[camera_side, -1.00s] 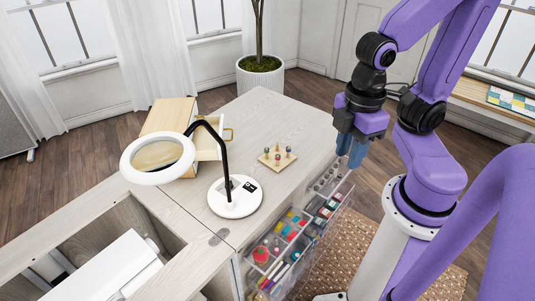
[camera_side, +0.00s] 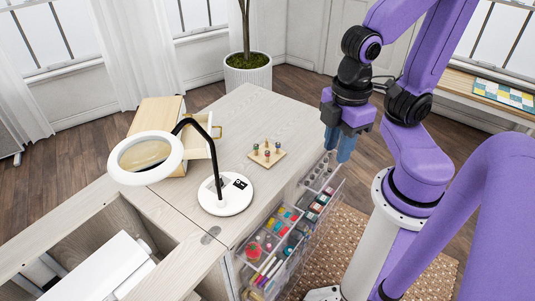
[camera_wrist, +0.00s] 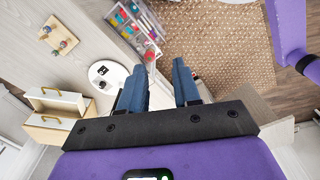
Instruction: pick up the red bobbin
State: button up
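A small wooden board (camera_side: 266,158) on the tabletop carries several tiny upright bobbins or spools. They are too small for me to tell for sure which is the red bobbin, though one top looks reddish in the wrist view. The board also shows at the upper left of the wrist view (camera_wrist: 70,45). My gripper (camera_side: 340,155) hangs pointing down beyond the right edge of the table, near the drawers and apart from the board. In the wrist view its blue fingers (camera_wrist: 163,66) stand apart with nothing held between them.
A clear drawer (camera_side: 268,262) of sewing supplies, with a red tomato-like pincushion (camera_side: 253,251), projects from the cabinet. A white-ringed lamp (camera_side: 226,200) stands left of the board, near a wooden box (camera_side: 157,117). The tabletop behind the board is clear.

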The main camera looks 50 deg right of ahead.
jog(key=o, duration=0.4)
jog(key=shift+c, duration=0.2)
jog(key=n+t+h, duration=1.3)
jog(key=n, duration=0.1)
send_near(268, 155)
jog(key=x, duration=0.8)
jog(key=shift+w+d+r, duration=0.1)
jog(key=shift+w+d, duration=0.15)
jog(key=shift+w, duration=0.05)
